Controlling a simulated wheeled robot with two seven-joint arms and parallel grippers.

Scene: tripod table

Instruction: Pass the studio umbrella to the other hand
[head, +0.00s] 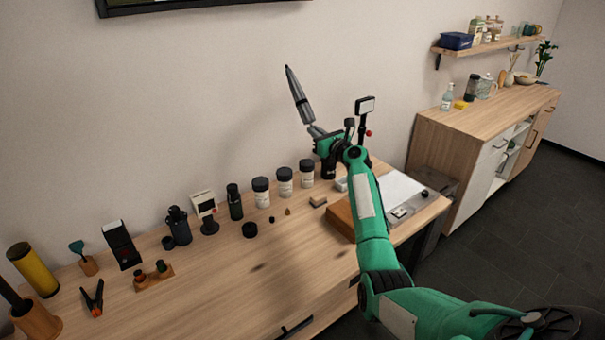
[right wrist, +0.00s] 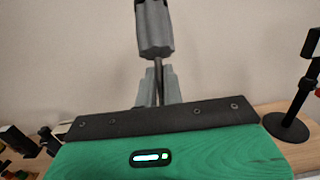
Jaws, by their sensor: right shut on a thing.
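The studio umbrella (head: 298,96) is grey, slim and folded, with a dark pointed tip. My right gripper (head: 316,131) is shut on its lower end and holds it up above the table, in front of the wall. The umbrella leans a little to the left, tip up. In the right wrist view the umbrella (right wrist: 153,32) rises from between the two grey fingers of my right gripper (right wrist: 158,88), which close around its thin dark shaft. My left gripper is not in view.
The wooden table (head: 290,255) has a clear front middle. Along its back stand black-lidded jars (head: 261,192), a dark bottle (head: 234,201) and a small white-framed device (head: 204,210). A black stand (head: 363,122) rises right of my gripper. A clamp (head: 93,299) lies at left.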

